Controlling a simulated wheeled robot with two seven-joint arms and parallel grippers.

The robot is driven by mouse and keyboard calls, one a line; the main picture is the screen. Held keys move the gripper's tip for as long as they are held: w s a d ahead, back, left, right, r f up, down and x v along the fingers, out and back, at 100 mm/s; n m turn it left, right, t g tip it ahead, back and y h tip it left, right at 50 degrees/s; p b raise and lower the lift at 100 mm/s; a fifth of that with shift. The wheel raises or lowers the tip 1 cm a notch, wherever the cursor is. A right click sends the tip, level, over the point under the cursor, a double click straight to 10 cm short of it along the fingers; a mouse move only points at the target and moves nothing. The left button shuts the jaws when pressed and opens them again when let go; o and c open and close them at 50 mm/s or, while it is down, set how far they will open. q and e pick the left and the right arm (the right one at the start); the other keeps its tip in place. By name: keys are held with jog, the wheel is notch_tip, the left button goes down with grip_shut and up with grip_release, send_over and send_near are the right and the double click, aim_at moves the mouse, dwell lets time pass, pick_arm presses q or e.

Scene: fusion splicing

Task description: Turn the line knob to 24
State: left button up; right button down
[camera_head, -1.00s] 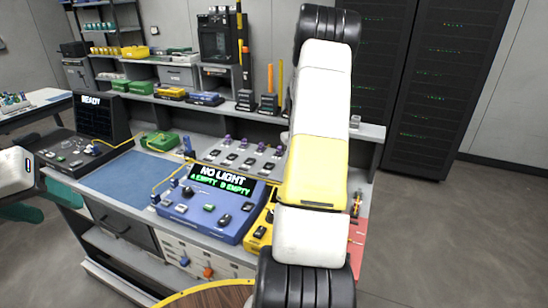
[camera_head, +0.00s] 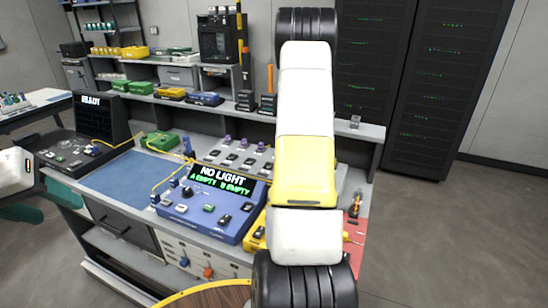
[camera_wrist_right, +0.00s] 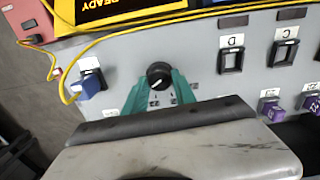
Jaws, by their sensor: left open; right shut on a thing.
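A round black knob (camera_wrist_right: 159,74) with a pale pointer mark stands on a light grey panel in the right wrist view. The small marks around it are too small to read. My right gripper (camera_wrist_right: 158,92) has its teal fingers on both sides of the knob and is shut on it. In the head view my right arm hides this knob and the right gripper. My left gripper (camera_head: 42,203) is open and empty at the left edge of the head view, away from the bench.
A blue device (camera_head: 205,212) reading NO LIGHT stands on the bench, beside a blue mat (camera_head: 120,178). In the right wrist view, a yellow device (camera_wrist_right: 120,10), a yellow cable, a blue plug (camera_wrist_right: 88,86) and black sockets (camera_wrist_right: 232,60) lie close around the knob.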

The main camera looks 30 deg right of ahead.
dwell(0.5)
jog(key=c, duration=1)
grip_release()
notch_tip(320, 180, up, 8)
jog(key=shift+w+f, duration=0.1)
jog(key=shift+a, duration=0.1)
